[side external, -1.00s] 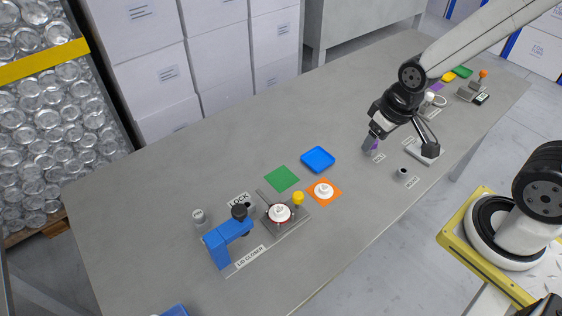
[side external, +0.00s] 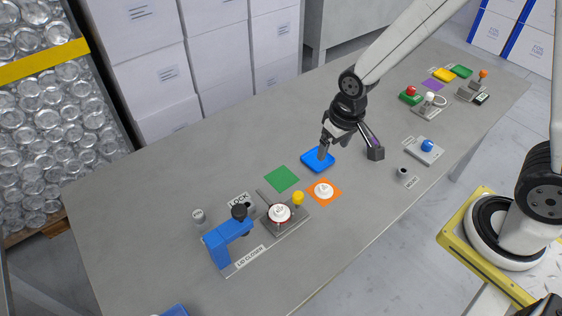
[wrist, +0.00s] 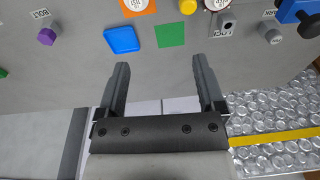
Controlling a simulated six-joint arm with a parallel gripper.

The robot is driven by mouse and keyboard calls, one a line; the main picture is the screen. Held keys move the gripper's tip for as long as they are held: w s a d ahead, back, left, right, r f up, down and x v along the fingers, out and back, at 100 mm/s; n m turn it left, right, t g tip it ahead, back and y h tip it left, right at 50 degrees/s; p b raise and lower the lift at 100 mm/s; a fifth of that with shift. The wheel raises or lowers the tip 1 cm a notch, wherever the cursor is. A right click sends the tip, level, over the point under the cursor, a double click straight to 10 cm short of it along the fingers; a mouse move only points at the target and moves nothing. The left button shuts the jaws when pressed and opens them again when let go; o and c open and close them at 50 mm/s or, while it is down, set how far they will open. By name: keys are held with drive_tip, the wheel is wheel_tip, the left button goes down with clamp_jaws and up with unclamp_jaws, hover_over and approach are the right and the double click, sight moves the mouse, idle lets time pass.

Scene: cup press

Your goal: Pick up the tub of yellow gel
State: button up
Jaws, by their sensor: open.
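A second white-topped tub (side external: 279,213) with a red rim sits in the lid clamp fixture. My gripper (side external: 349,152) is open and empty above the table, near the blue tray. In the wrist view my gripper (wrist: 160,61) has its fingers wide apart with nothing between them; the first tub (wrist: 135,4) is cut off at the top edge.
The blue tray (side external: 318,162) and green square (side external: 282,179) look empty. The blue clamp (side external: 220,246) stands at the left. A purple-topped bolt (wrist: 47,36) is partly hidden by my gripper in the side view. A blue button (side external: 427,146) and several controls stand at right.

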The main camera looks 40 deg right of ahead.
drive_tip(key=w+a+f, duration=0.4)
drive_tip(key=a+f, duration=0.2)
drive_tip(key=g, duration=0.2)
hover_over(279, 209)
wheel_tip(279, 209, down, 6)
drive_tip(key=shift+f, duration=0.1)
drive_tip(key=shift+d, duration=0.1)
drive_tip(key=shift+f, duration=0.1)
drive_tip(key=shift+f, duration=1.15)
drive_tip(key=shift+f, duration=2.6)
clamp_jaws()
